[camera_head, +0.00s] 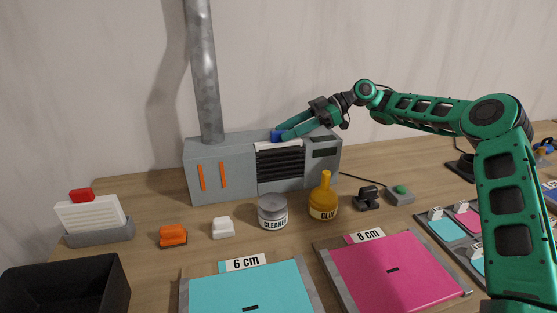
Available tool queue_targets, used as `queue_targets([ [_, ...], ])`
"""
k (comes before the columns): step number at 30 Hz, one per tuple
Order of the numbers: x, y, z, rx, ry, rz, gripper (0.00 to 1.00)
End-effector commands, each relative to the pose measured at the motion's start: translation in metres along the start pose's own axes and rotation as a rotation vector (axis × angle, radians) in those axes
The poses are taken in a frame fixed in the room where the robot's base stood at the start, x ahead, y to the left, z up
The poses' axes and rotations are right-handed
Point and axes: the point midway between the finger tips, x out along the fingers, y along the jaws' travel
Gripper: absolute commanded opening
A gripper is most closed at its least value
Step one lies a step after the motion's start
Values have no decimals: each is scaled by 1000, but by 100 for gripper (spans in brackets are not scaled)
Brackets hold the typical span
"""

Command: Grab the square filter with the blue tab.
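The square filter (266,148) sits in the top of the grey machine, with only its pale upper edge showing above the dark grille. Its blue tab (276,136) sticks up from the machine's top. My gripper (281,132) reaches in from the right, with its green fingertips at the blue tab. The fingers partly cover the tab, and I cannot tell whether they are closed on it or just around it.
The grey machine (220,170) has a metal pipe (203,75) rising from it. A red-tabbed white filter (88,215) stands in a grey holder at left. The cleaner jar (272,213) and glue bottle (323,203) stand in front of the machine.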

Motion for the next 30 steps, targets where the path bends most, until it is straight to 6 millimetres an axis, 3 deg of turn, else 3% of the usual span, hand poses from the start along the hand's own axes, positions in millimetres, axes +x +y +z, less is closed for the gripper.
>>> queue_targets([
  [6, 28, -2, -3, 1, -1, -1, 38],
  [16, 33, -2, -2, 1, 0, 2, 38],
  [21, 33, -2, -2, 1, 0, 2, 0],
  [30, 32, -2, -3, 0, 0, 2, 0],
])
